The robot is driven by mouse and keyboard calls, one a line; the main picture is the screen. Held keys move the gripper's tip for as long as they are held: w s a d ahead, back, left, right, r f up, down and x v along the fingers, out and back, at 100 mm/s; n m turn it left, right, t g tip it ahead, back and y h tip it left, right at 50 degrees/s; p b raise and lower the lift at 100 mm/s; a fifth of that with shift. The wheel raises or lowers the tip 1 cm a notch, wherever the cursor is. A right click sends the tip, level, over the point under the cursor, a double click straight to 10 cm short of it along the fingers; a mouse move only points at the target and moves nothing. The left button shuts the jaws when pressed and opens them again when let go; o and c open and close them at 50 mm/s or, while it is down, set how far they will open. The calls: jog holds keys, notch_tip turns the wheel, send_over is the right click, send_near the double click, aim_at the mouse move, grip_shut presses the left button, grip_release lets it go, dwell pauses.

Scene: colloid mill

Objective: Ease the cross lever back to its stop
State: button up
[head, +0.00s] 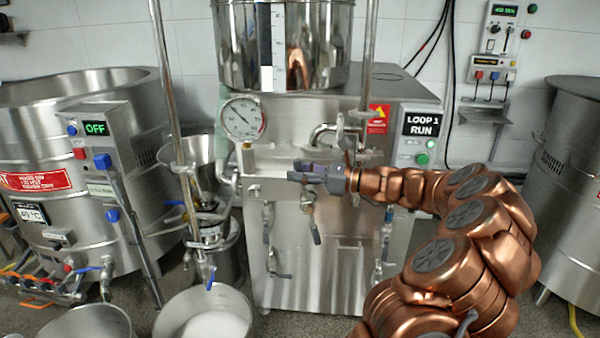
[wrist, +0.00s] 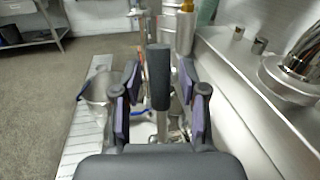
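My gripper (head: 299,173) is in front of the steel mill's front panel, below the dial gauge, pointing left in the head view. In the wrist view my gripper (wrist: 160,88) is open, with one purple-padded finger on each side of a dark grip (wrist: 159,78). This grip looks like the end of the cross lever. It stands upright between the pads, and a gap shows on both sides. The lever's lower part and pivot are hidden behind my gripper's body. In the head view my gripper covers the grip, and I cannot make it out there.
The dial gauge (head: 244,118) and a brass-tipped fitting (head: 248,158) are close above my gripper. A lever valve (head: 315,228) hangs just below it. A curved steel pipe (head: 325,135) is behind. A funnel (head: 190,158) stands left; a bucket (head: 243,305) is on the floor.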

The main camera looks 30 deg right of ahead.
grip_shut()
jog(key=shift+p, duration=0.3)
dwell(0.3)
jog(key=shift+w+a+r+p, duration=0.15)
jog(key=shift+a+r+p, duration=0.1)
jog(key=shift+p, duration=0.5)
jog(key=shift+w+a+f+n+g+h+p, duration=0.25)
jog(key=shift+w+a+f+g+h+p, duration=0.6)
jog(key=shift+p, duration=2.35)
jog(key=shift+w+a+f+n+g+h+p, duration=0.45)
jog(key=shift+f+g+h+p, duration=0.85)
jog(key=shift+p, duration=1.9)
jog(key=shift+w+a+f+n+g+h+p, duration=0.1)
jog(key=shift+w+a+f+g+h+p, duration=0.95)
jog(key=shift+p, duration=2.15)
jog(key=shift+s+r+g, duration=0.3)
jog(key=shift+s+g, duration=0.05)
jog(key=shift+g, duration=0.05)
